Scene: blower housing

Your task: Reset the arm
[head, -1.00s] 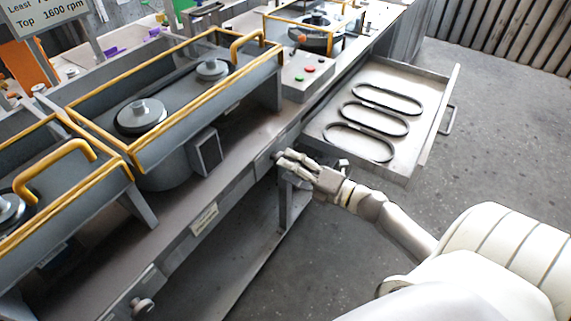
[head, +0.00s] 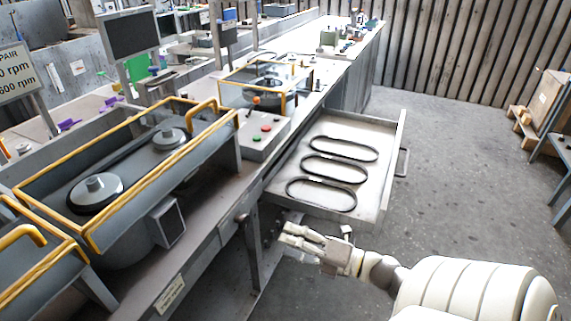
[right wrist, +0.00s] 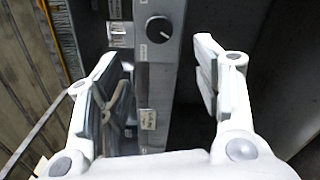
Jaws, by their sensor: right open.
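My right arm comes in from the lower right in the head view. Its right gripper (head: 288,236) is empty, just in front of the bench edge and below the near corner of the open drawer (head: 374,198). In the right wrist view the right gripper (right wrist: 165,85) has its two fingers wide apart with nothing between them. Beyond the fingers is a grey panel with a black knob (right wrist: 159,29). My left gripper is not in view.
The drawer juts out and holds several black belts (head: 334,168). A yellow-framed blower housing (head: 120,185) stands on the bench, beside a control box (head: 262,135) with coloured buttons. The floor (head: 455,165) right of the drawer is clear. A wooden crate (head: 546,98) stands far right.

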